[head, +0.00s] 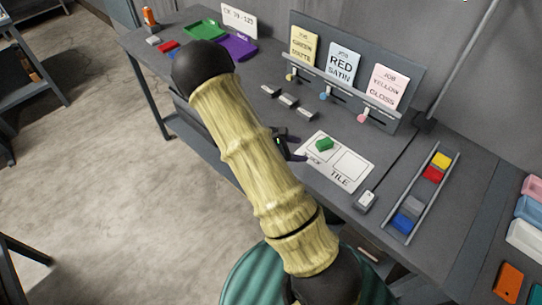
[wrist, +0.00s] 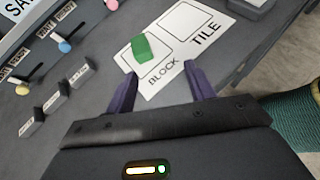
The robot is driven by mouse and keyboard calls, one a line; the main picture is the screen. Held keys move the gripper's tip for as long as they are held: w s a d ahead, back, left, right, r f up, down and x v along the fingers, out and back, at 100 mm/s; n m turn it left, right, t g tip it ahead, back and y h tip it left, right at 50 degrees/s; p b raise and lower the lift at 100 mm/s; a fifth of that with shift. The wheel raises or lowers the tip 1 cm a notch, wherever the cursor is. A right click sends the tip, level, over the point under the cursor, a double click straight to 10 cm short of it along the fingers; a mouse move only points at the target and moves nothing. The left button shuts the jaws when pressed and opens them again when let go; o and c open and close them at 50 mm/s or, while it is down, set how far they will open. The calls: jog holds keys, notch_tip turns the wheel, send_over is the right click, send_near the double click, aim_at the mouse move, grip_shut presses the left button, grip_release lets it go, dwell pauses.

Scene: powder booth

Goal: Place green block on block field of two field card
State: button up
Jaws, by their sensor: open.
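The green block (head: 324,144) lies on the white two-field card (head: 347,178), inside the field labelled BLOCK. In the head view my arm hides most of my gripper.
A rack of job cards (head: 342,65) stands at the back. Several small grey pieces (head: 287,101) lie left of the card. A rail with coloured blocks (head: 420,194) is at the right. Green (head: 206,31) and purple (head: 237,47) trays sit at the far left.

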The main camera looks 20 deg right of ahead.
jog(key=s+a+r+m+t+y, duration=0.2)
jog(key=s+a+r+m+y, duration=0.3)
jog(key=a+r+m+y, duration=0.1)
jog(key=s+a+r+m+t+y, duration=0.2)
jog(key=s+a+r+m+y, duration=0.3)
jog(key=a+m, duration=0.4)
notch_tip(320, 180, up, 3)
jog(key=shift+a+f+y, duration=0.1)
jog(key=shift+a+y, duration=0.4)
jog(key=shift+a, duration=0.1)
jog(key=shift+d, duration=0.1)
